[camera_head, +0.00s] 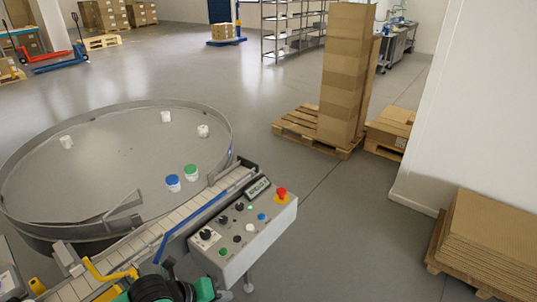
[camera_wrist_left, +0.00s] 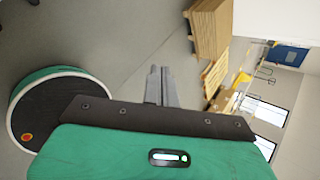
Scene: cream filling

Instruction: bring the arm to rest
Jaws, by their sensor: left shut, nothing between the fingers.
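My left gripper shows in the left wrist view (camera_wrist_left: 160,72) with its two grey fingers together, shut and empty. The fingers point out over bare grey floor and touch nothing. In the head view, a black and green part of my arm (camera_head: 160,288) shows at the bottom edge, in front of the conveyor; the fingers cannot be made out clearly there. My right gripper is not in view.
A round steel turntable (camera_head: 110,125) holds several small tubs, including a blue-lidded (camera_head: 173,182) and a green-lidded one (camera_head: 191,172). A control box (camera_head: 245,238) stands beside the conveyor (camera_head: 150,233). Stacked cardboard (camera_head: 490,240) lies at right. Open floor (camera_head: 340,230) lies between.

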